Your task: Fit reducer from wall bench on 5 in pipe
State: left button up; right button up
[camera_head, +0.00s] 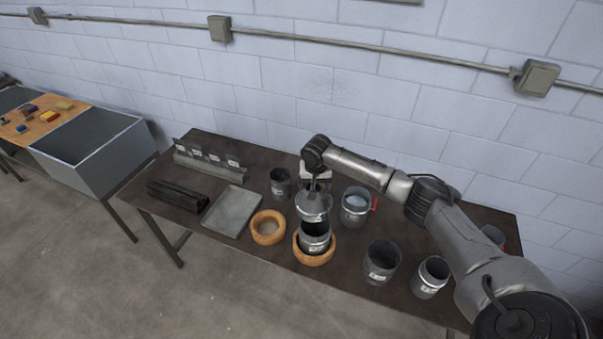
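My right gripper (314,189), on the arm from the right, points down over the middle of the bench. Its fingers are small here but appear closed on the top of a grey metal reducer (313,208). The reducer hangs roughly upright over a metal pipe (315,243) with a white label. The pipe's dark open mouth shows below the reducer, so the two look apart. The pipe stands in a wooden ring (301,255). I cannot tell exactly how well they line up. My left gripper is not in view.
An empty wooden ring (268,227), a grey plate (231,211) and dark bars (177,195) lie to the left. Other round pieces stand around: a dark one (280,184), a wide one (355,207) and two at front right (381,263), (430,278). A labelled rack (209,163) stands behind.

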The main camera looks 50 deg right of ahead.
aim_at(316, 207)
jog(key=shift+s+f+n+b, duration=0.2)
jog(key=shift+f+n+b, duration=0.15)
jog(key=shift+f+b, duration=0.8)
jog(key=shift+s+f+n+b, duration=0.2)
jog(key=shift+f+n+b, duration=0.1)
jog(key=shift+f+b, duration=0.8)
jog(key=shift+s+f+n+b, duration=0.2)
jog(key=shift+f+n+b, duration=0.15)
jog(key=shift+f+b, duration=0.8)
pick_arm(q)
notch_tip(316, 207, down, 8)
jog(key=b, duration=0.1)
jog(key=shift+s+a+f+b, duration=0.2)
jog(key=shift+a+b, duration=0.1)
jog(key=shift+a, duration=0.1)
pick_arm(e)
notch_tip(316, 207, down, 5)
jog(key=shift+f, duration=0.15)
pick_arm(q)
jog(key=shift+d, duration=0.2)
